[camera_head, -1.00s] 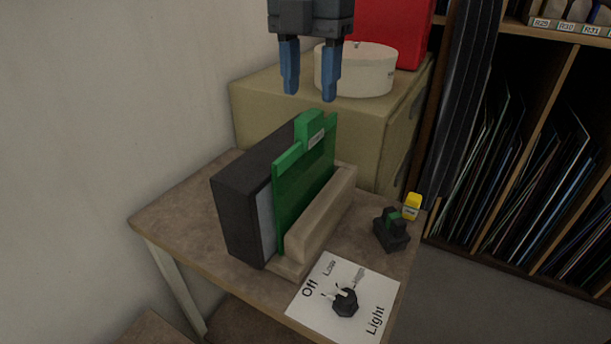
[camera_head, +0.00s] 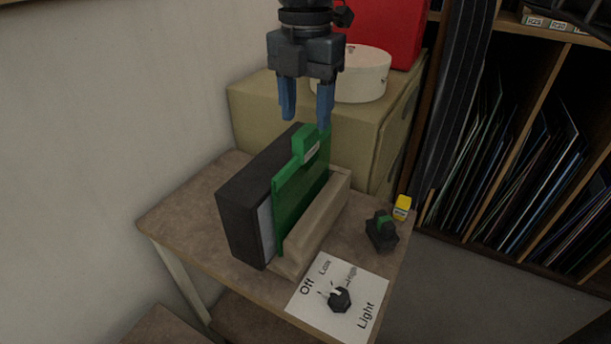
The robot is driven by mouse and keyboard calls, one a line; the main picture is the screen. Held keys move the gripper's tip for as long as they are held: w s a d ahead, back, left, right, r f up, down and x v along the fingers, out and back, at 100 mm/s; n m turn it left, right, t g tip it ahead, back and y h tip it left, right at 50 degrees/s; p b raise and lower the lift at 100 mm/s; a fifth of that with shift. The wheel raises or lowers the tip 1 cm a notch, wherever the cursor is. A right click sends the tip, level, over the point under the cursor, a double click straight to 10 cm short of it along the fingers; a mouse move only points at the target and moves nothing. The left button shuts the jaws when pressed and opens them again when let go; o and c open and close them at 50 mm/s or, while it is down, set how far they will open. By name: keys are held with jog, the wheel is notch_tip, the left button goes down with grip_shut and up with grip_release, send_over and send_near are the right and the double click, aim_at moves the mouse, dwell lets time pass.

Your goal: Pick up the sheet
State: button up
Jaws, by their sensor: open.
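The green sheet (camera_head: 298,195) stands upright in a light beige holder (camera_head: 316,222) on a small table. A tab with a white label (camera_head: 306,147) sticks up from its top edge. A dark panel with a grey front (camera_head: 241,225) stands behind it on the left. The sheet's lower edge is hidden by the holder.
A light-switch card with a black knob (camera_head: 340,298) lies at the table's front. A small black device (camera_head: 381,232) and a yellow item (camera_head: 401,207) are on the right. A beige cabinet (camera_head: 262,108) with a white round box (camera_head: 352,75) stands behind. A wall is at left.

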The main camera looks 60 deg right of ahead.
aim_at(305, 130)
jog(key=shift+s+a+f+p, duration=0.1)
jog(key=shift+f+p, duration=0.15)
jog(key=shift+f, duration=0.6)
jog(key=shift+a+f+p, duration=0.15)
jog(key=shift+f+p, duration=0.05)
jog(key=shift+f, duration=0.65)
jog(key=shift+s+a+f+p, duration=0.1)
jog(key=shift+f+p, duration=0.15)
jog(key=shift+f, duration=0.6)
jog(key=shift+w, duration=0.1)
grip_shut()
